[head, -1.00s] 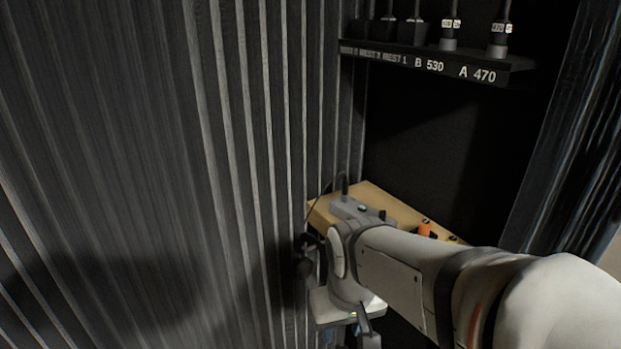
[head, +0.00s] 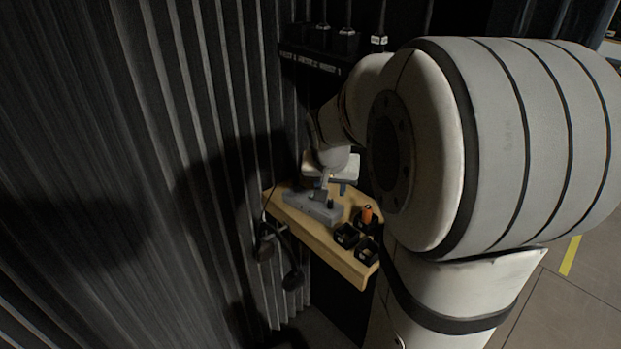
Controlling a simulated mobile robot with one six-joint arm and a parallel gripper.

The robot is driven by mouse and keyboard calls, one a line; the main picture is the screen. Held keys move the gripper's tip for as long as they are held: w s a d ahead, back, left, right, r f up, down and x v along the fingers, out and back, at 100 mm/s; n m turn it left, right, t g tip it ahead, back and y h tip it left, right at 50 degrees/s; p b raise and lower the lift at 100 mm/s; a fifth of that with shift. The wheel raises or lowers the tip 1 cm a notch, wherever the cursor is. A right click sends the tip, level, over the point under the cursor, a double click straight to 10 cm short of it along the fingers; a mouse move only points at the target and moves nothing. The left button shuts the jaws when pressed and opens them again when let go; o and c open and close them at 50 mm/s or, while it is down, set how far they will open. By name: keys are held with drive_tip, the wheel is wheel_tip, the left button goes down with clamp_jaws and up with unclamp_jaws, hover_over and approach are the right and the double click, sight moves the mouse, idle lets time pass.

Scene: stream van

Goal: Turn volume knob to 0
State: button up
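A long grey device box (head: 313,208) lies on the small wooden shelf (head: 322,238). A small dark knob (head: 331,204) stands on its right part; its pointer and any markings are too small to read. My gripper (head: 332,191) points down just above the device, close behind the knob in the picture. Its two fingers are apart with a gap between them, and nothing shows between them. I cannot tell whether a finger touches the box.
Black bins (head: 347,235) stand at the shelf's right, one holding an orange item (head: 367,213). Headphones (head: 267,244) hang at the shelf's left edge beside the ribbed wall (head: 130,120). A dark labelled rack (head: 312,60) is above. My arm hides much of the right side.

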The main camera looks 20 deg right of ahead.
sight(331, 200)
drive_tip(key=x, duration=0.5)
drive_tip(key=shift+f, duration=0.4)
drive_tip(key=shift+c, duration=0.5)
drive_tip(key=shift+w+d, duration=0.1)
clamp_jaws()
